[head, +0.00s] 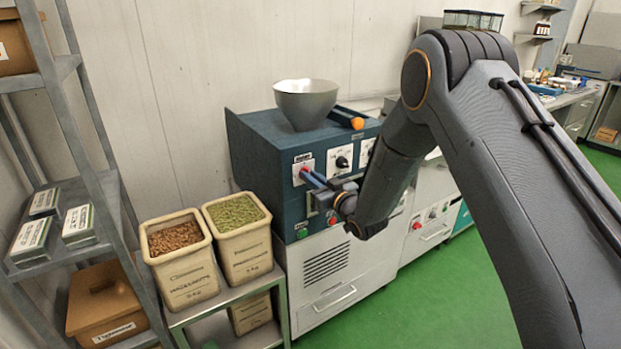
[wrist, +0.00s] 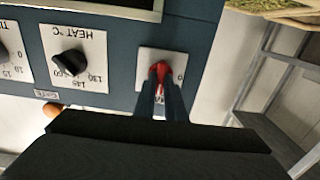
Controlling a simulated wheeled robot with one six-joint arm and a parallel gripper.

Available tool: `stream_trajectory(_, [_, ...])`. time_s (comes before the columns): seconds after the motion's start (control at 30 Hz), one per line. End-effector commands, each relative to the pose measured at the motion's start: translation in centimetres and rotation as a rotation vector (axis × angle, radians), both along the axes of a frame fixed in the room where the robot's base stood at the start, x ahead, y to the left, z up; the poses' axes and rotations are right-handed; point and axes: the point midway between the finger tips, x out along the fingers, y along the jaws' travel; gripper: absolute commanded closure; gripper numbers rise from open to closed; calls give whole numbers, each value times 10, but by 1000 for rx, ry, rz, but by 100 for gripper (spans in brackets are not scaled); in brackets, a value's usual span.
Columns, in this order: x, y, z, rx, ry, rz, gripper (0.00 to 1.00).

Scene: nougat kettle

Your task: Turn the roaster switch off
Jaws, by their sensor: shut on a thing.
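The roaster (head: 262,150) is a dark blue cabinet with a front panel of white-plated controls. Its switch is a red lever (wrist: 161,72) on a white plate (wrist: 178,62) beside the HEAT dial. In the head view, the switch plate (head: 303,165) is at the panel's left. My gripper (wrist: 160,92) is at the switch, with its fingers shut on the red lever. The fingers hide part of the lever and its plate markings. The gripper also shows in the head view (head: 312,178), reaching the panel from the right.
The HEAT dial (wrist: 70,62) is close beside the switch. A metal bowl (head: 306,104) stands on top of the roaster. Two bins, one of brown pieces (head: 185,285) and one of green pieces (head: 245,260), stand at the left. Green floor (head: 430,300) is open in front.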

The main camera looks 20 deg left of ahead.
Motion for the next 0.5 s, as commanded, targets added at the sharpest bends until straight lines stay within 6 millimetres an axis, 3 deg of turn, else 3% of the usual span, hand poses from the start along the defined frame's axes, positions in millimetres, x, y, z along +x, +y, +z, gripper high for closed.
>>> stream_trajectory(0.5, [-1,1,-3,-182,-215,0,100])
